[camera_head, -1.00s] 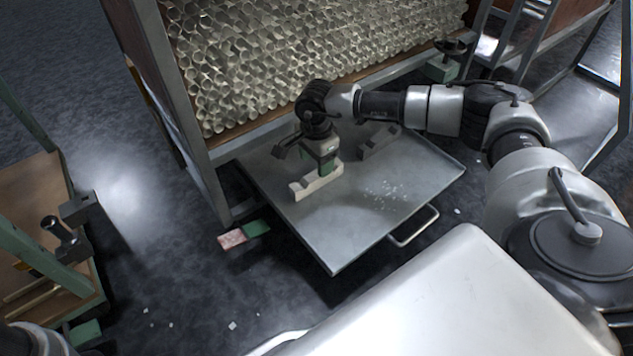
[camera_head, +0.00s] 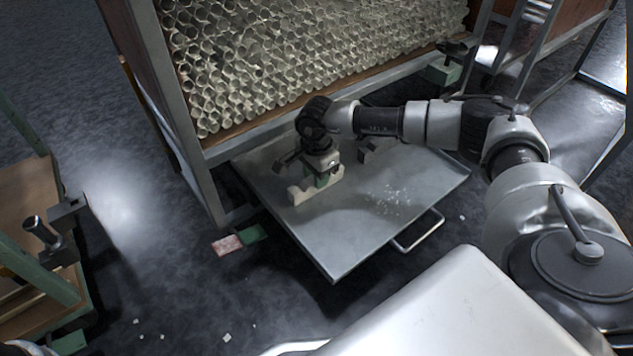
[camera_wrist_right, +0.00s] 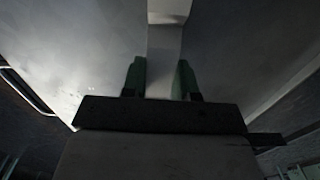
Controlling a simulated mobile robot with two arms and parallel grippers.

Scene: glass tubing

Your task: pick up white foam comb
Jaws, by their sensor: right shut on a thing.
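The white foam comb (camera_head: 302,195) is a pale notched block on the grey metal tray, towards its left side. My right gripper (camera_head: 321,181) is down over the comb, with its green fingers partly hidden by its own dark body. In the right wrist view the green fingers (camera_wrist_right: 160,80) stand on either side of the pale comb (camera_wrist_right: 165,48), shut on it. I cannot tell whether the comb is clear of the tray. My left gripper is not in view.
The tray (camera_head: 345,245) has a handle (camera_head: 418,232) at its front right and white crumbs (camera_head: 388,198) on it. A dark grey block (camera_head: 376,150) lies behind the gripper. A rack of glass tubes (camera_head: 300,60) rises behind. Pink and green pads (camera_head: 227,244) lie on the floor.

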